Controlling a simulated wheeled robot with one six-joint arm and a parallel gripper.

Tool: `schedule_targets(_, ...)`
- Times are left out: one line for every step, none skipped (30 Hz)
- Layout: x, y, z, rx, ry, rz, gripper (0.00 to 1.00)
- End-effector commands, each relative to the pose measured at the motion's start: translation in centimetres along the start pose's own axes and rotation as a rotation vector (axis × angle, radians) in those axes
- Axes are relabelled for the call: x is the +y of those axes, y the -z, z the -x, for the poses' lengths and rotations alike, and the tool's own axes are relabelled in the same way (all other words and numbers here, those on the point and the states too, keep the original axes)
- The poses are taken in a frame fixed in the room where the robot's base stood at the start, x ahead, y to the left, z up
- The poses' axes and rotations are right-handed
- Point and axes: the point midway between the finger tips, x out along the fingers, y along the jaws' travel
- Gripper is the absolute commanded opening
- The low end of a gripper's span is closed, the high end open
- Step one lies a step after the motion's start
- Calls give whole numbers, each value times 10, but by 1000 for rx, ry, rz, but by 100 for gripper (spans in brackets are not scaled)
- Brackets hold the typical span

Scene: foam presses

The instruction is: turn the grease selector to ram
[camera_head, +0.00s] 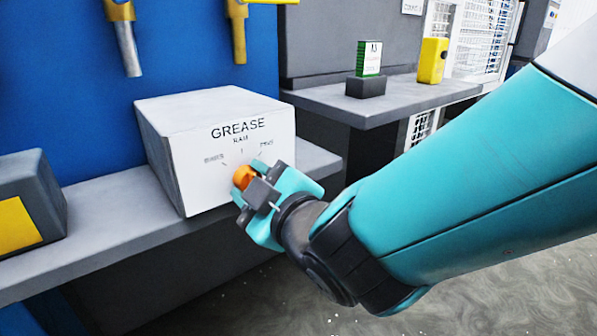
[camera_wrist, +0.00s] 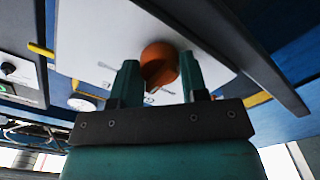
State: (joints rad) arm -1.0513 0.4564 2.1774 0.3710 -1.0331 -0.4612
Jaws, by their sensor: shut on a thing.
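The white grease box (camera_head: 220,145) stands on a grey shelf, with "GREASE" printed on its front. Below that are the labels "RAM" at the top middle and two smaller ones at left and right, too blurred to read surely. The orange selector knob (camera_head: 243,177) sits on the front face under the labels. My gripper (camera_head: 258,190) is at the knob with its jaws shut on it. In the wrist view the orange knob (camera_wrist: 159,64) lies between the two teal fingers (camera_wrist: 160,80). The knob's pointer direction is hidden.
A dark box with a yellow front (camera_head: 20,215) stands at the left on the grey shelf (camera_head: 105,215). At the right, a second shelf (camera_head: 400,97) holds a green item (camera_head: 368,58) and a yellow item (camera_head: 433,60). Yellow-handled pipes (camera_head: 128,45) hang above the box.

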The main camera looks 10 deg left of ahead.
Motion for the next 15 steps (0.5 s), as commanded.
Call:
schedule_targets(0,-1,0,-2,2,0,17)
schedule_targets(0,-1,0,-2,2,1,17)
schedule_targets(0,-1,0,-2,2,1,17)
schedule_targets(0,-1,0,-2,2,1,17)
schedule_targets(0,-1,0,-2,2,1,17)
schedule_targets(0,-1,0,-2,2,1,45)
schedule_targets(0,-1,0,-2,2,1,52)
schedule_targets(0,-1,0,-2,2,1,59)
schedule_targets(0,-1,0,-2,1,2,66)
schedule_targets(0,0,0,-2,1,2,66)
schedule_targets(0,0,0,-2,1,2,66)
schedule_targets(0,0,0,-1,1,2,66)
schedule_targets(0,0,0,-1,1,2,66)
schedule_targets(0,0,0,-1,1,2,66)
schedule_targets(0,0,0,-1,1,2,66)
